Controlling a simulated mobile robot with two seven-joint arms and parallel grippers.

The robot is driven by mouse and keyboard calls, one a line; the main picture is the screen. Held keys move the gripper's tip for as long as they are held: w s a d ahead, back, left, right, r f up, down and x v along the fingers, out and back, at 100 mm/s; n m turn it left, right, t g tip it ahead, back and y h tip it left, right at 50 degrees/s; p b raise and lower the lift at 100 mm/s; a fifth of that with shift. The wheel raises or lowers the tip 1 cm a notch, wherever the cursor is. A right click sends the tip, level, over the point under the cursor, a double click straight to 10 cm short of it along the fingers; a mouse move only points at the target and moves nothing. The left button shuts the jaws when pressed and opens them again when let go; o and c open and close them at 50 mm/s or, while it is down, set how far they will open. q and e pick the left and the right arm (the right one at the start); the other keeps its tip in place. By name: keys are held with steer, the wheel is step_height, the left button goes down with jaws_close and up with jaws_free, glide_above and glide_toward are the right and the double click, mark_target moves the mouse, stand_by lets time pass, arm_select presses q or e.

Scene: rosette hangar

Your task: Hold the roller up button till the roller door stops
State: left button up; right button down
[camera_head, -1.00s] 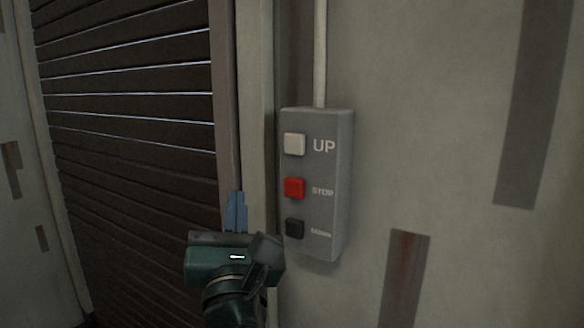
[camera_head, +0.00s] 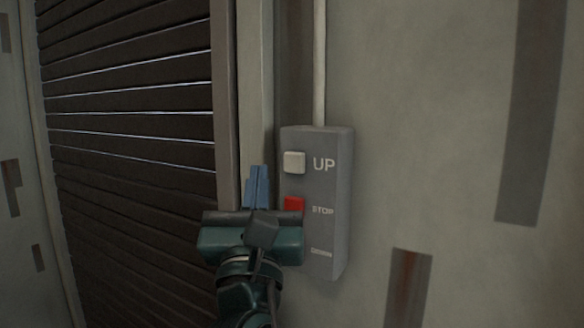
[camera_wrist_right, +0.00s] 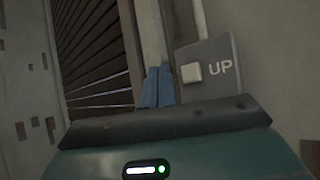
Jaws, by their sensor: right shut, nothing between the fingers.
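The grey control box (camera_head: 336,240) is fixed to the wall, with a white UP button (camera_head: 293,162) at its top and a red STOP button (camera_head: 294,204) below. The lowest button is hidden behind my right gripper (camera_head: 257,170). That gripper has its blue fingers shut and empty, pointing up, just left of the UP button and apart from it in the picture. In the right wrist view, the fingers (camera_wrist_right: 156,86) show left of the UP button (camera_wrist_right: 191,73). The dark slatted roller door (camera_head: 135,170) stands at the left, with its visible part covering the opening. My left gripper is out of view.
A pale door frame post (camera_head: 252,80) runs between the door and the box. A thin conduit (camera_head: 319,60) rises from the box top. The wall right of the box is flat, with dark worn patches (camera_head: 408,290).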

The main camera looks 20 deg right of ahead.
mark_target(294, 163)
steer(key=shift+w+d, duration=0.85)
steer(key=shift+d, duration=0.25)
steer(key=shift+w+d, duration=0.8)
steer(key=shift+d, duration=0.25)
steer(key=shift+w+d, duration=0.1)
steer(key=shift+w, duration=0.05)
stand_by(0.4)
steer(key=shift+w+d, duration=0.1)
steer(key=shift+d, duration=0.15)
